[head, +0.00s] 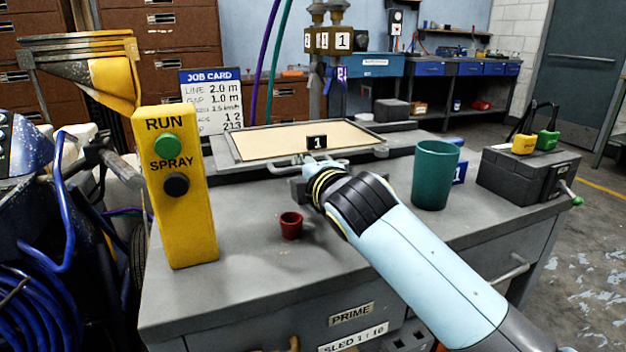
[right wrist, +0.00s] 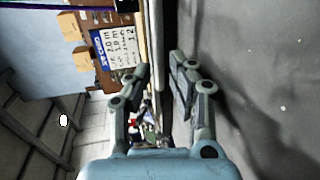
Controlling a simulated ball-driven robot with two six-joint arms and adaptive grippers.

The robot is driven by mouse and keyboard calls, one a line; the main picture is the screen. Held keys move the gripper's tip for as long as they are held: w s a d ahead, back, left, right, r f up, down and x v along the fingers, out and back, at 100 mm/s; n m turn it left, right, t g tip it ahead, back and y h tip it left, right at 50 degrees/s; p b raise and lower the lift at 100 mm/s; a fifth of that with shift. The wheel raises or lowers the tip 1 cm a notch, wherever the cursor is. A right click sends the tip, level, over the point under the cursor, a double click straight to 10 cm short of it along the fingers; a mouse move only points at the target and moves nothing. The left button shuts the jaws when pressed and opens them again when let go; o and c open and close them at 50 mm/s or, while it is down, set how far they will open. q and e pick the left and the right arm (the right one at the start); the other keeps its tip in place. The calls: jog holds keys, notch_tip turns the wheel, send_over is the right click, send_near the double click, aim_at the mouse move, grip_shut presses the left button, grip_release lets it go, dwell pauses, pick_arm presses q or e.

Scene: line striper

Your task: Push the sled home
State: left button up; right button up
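The sled appears to be the flat tray with a pale beige panel (head: 270,143) and a black "1" tag (head: 317,142), lying at the back of the grey bench. A metal bar runs along its front edge. My right gripper (head: 298,188) is low in front of this edge, mostly hidden behind my own wrist. In the right wrist view my right gripper (right wrist: 160,88) has its two fingers apart, with a gap between them. The tray's edge runs just beyond the fingertips; I cannot tell whether they touch it. My left gripper is not in view.
A yellow RUN/SPRAY post (head: 190,225) stands at the bench's left. A small red cup (head: 291,226) sits in front of my right gripper. A green cup (head: 435,175) and a dark grey box (head: 520,176) with padlocks stand right.

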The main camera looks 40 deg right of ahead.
jog(key=v, duration=0.8)
jog(key=shift+s, duration=0.2)
jog(key=shift+w+m, duration=0.1)
jog(key=shift+m, duration=0.3)
jog(key=d+p, duration=0.1)
jog(key=p, duration=0.1)
jog(key=d+p, duration=0.1)
jog(key=p, duration=0.1)
jog(key=d+p, duration=0.1)
jog(key=p, duration=0.1)
jog(key=shift+w+d+r+n, duration=0.2)
jog(key=shift+w+d+n, duration=0.1)
jog(key=shift+n, duration=0.1)
jog(key=shift+w+d+f, duration=0.1)
jog(key=shift+d, duration=0.05)
jog(key=x, duration=0.6)
jog(key=b+x, duration=0.1)
jog(key=x, duration=0.2)
jog(key=shift+f, duration=0.25)
jog(key=shift+w+d+f, duration=0.1)
jog(key=shift+w, duration=0.4)
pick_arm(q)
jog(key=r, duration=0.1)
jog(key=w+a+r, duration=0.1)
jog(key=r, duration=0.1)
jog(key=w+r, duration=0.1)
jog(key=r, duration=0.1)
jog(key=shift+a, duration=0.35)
pick_arm(e)
jog(key=shift+w, duration=0.1)
